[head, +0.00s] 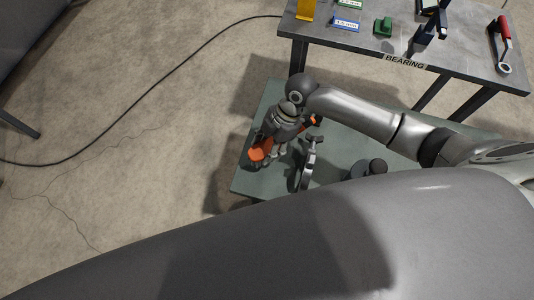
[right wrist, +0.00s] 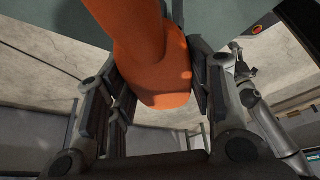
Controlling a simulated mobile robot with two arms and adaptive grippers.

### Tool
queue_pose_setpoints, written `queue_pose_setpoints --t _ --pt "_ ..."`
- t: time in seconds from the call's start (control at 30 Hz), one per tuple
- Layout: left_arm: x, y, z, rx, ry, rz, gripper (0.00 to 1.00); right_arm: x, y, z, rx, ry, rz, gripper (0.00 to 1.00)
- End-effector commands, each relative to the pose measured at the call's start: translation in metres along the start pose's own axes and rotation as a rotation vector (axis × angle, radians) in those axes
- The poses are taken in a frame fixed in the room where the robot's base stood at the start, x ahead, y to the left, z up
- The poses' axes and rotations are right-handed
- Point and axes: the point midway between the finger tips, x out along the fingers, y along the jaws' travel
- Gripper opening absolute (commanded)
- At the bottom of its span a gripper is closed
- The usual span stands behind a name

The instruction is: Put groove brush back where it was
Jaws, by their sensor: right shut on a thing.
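The groove brush appears to be the orange-handled tool (head: 260,152), held at the left end of the green table. My right gripper (head: 276,154) is over that end of the table and is shut on it. In the right wrist view the orange handle (right wrist: 155,70) sits between the two fingers of the right gripper (right wrist: 160,95), with pads on both sides. Its bristle end cannot be made out. I cannot tell whether the brush touches the table. My left gripper does not show.
The green table (head: 248,178) also bears a grey metal tool (head: 307,165) close right of the gripper and a dark round part (head: 370,168). Behind stands a grey table (head: 345,40) labelled BEARING, with a red-handled wrench (head: 503,45) and a green block (head: 383,26). A black cable (head: 150,85) crosses the floor.

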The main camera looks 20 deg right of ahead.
Motion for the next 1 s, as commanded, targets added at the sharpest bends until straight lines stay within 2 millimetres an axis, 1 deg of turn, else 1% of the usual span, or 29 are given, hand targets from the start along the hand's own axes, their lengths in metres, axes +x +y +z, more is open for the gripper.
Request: queue_pose_setpoints --t 0.17,0.3,0.37,0.77,0.8,0.93,1.0 --pt "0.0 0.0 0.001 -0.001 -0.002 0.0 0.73 0.017 0.0 0.006 0.002 0.001 -0.001 0.29" --pt "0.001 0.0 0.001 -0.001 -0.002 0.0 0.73 0.036 0.0 0.014 0.002 0.002 0.0 0.29" --pt "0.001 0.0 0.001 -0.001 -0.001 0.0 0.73 0.041 0.0 0.016 0.001 0.002 0.001 0.29" --pt "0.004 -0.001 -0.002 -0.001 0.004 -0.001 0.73 0.047 0.0 0.019 0.0 0.001 0.002 0.29" --pt "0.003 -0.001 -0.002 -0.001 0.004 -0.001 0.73 0.046 0.0 0.019 0.0 0.0 0.002 0.52" --pt "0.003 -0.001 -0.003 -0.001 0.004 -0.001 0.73 0.046 0.0 0.018 0.0 0.0 0.002 0.69" --pt "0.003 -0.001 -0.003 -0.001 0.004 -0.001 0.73 0.046 0.0 0.018 0.0 0.0 0.002 0.69"
